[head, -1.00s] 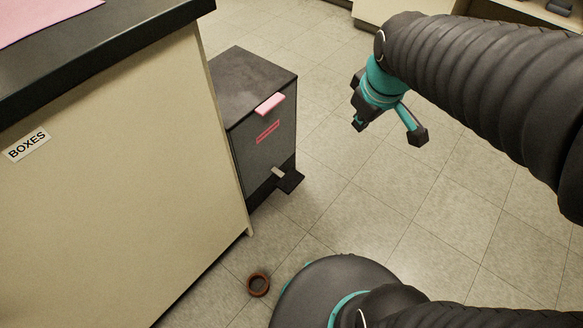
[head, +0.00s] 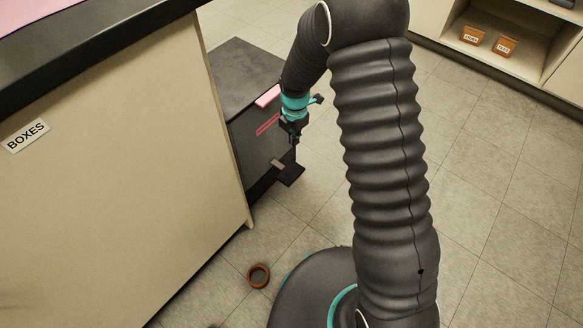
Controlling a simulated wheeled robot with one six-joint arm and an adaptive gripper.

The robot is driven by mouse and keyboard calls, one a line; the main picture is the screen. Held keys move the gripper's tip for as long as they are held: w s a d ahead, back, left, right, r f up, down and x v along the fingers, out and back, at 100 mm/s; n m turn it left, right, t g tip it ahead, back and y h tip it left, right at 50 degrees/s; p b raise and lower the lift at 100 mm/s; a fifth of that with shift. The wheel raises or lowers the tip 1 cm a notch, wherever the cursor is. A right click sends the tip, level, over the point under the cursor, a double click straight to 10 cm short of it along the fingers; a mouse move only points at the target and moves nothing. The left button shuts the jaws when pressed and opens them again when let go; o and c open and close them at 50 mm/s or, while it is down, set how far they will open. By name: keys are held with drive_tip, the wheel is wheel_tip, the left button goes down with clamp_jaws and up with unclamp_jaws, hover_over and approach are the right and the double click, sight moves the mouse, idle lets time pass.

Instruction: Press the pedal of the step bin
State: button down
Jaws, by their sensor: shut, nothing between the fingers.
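The step bin (head: 242,72) is a dark box with a pink tab on its lid's front edge and a pink stripe on its front. It stands on the floor beside the counter, its lid down. Its black pedal (head: 291,174) sticks out low at the front. My gripper (head: 293,141) is shut and empty, pointing down in front of the bin's front face. In the picture it lies just above the pedal, with a small gap. The gripper hides part of the bin's right edge.
A cream counter (head: 110,150) with a dark top and a BOXES label stands at the left, close to the bin. A brown ring (head: 258,275) lies on the floor. A shelf unit (head: 505,25) with small orange boxes stands at the back right. The floor at the right is clear.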

sight(291, 173)
drive_tip(key=f, duration=0.1)
drive_tip(key=a+f+n, duration=0.1)
drive_tip(key=f, duration=0.1)
drive_tip(key=shift+w+f, duration=0.1)
wheel_tip(291, 173, down, 14)
idle(0.7)
drive_tip(key=shift+f, duration=0.15)
